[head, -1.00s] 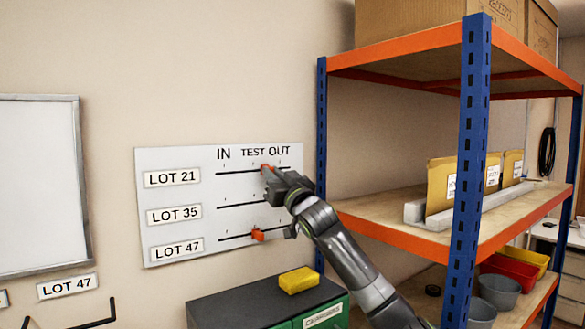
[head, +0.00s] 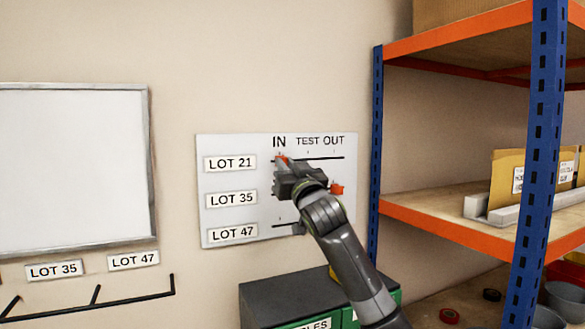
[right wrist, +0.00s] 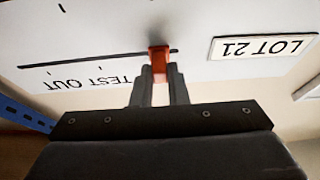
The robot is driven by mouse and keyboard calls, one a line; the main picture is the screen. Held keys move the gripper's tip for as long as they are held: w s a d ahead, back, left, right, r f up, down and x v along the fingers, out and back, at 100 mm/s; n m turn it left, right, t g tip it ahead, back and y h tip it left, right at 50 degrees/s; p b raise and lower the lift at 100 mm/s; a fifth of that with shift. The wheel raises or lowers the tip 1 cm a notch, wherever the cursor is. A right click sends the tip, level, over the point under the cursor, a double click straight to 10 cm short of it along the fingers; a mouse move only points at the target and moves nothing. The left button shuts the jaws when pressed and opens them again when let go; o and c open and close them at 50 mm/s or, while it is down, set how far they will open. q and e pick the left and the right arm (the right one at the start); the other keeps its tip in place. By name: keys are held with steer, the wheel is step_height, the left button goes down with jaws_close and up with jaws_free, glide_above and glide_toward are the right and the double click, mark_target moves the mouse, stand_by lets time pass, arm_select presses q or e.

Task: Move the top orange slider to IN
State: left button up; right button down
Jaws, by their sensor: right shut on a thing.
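The white board (head: 228,222) on the wall has rows LOT 21, LOT 35 and LOT 47, under the headings IN, TEST and OUT. The top orange slider (head: 283,157) is on the LOT 21 line, under IN near the line's left end. My right gripper (head: 281,160) is shut on it. In the right wrist view the slider (right wrist: 158,62) sits between both fingers. The LOT 35 orange slider (head: 337,188) is toward the OUT side. The LOT 47 slider is hidden by my right arm. My left gripper is not in view.
A blue and orange shelf rack (head: 375,150) stands right of the board. A dark cabinet (head: 275,292) with green drawers stands below it. A whiteboard (head: 70,170) hangs at the left, above LOT labels and black hooks (head: 95,298).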

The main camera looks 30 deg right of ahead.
steer(key=shift+f, duration=0.1)
steer(key=c, duration=1.8)
jaws_free()
steer(key=shift+a, duration=0.1)
steer(key=o, duration=0.4)
steer(key=shift+w+a, duration=0.1)
steer(key=shift+a, duration=0.1)
steer(key=shift+d, duration=0.1)
steer(key=b+v, duration=0.7)
steer(key=v, duration=1)
